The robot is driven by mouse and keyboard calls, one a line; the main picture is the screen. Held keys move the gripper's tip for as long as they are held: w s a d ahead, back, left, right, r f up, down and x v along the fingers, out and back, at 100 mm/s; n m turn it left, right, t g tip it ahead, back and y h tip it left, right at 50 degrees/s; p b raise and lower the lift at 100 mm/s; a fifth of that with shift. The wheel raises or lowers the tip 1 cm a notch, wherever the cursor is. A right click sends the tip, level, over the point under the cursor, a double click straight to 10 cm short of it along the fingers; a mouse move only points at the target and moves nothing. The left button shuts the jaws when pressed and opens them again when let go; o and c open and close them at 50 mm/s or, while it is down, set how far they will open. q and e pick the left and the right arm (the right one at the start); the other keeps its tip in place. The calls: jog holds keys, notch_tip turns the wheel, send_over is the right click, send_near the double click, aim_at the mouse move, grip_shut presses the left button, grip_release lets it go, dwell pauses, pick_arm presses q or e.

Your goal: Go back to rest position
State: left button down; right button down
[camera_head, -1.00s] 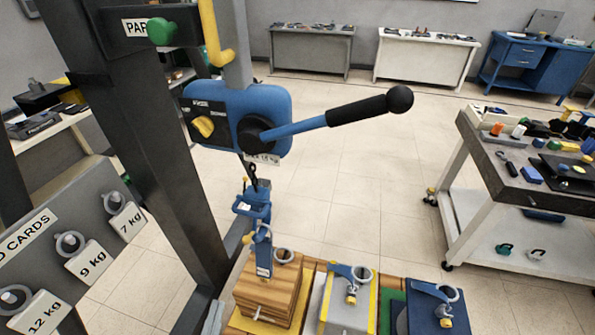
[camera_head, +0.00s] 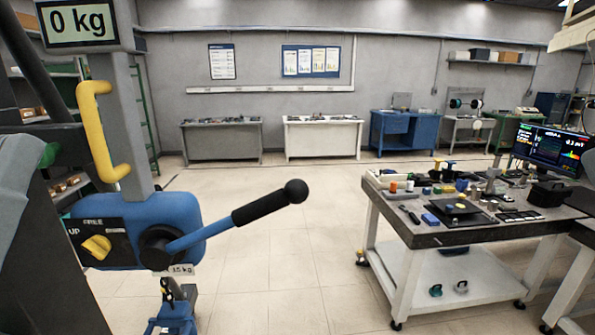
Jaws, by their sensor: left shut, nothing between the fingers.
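A pale grey part of my left arm and gripper (camera_head: 14,185) shows at the left edge, cut off by the frame. The gripper is shut and empty, though its fingertips are hard to make out. It is left of the blue hoist body (camera_head: 188,222) and appears apart from it. The hoist has a black-gripped lever (camera_head: 262,207) pointing right and up, a yellow knob (camera_head: 96,247), and a yellow handle (camera_head: 97,135) on the grey post above. A display (camera_head: 78,24) at top left reads 0 kg. My right gripper is not in view.
A blue hook block (camera_head: 176,315) hangs below the hoist. A workbench (camera_head: 420,238) with tools, small parts and a monitor (camera_head: 551,148) stands at right. Further tables (camera_head: 322,142) line the back wall. The tiled floor (camera_head: 290,245) between is clear.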

pick_arm(q)
notch_tip(320, 180, up, 36)
jog(key=m+h+p, duration=0.1)
jog(key=p, duration=3.6)
jog(key=shift+w+d+r, duration=0.15)
jog(key=shift+d+r, duration=0.1)
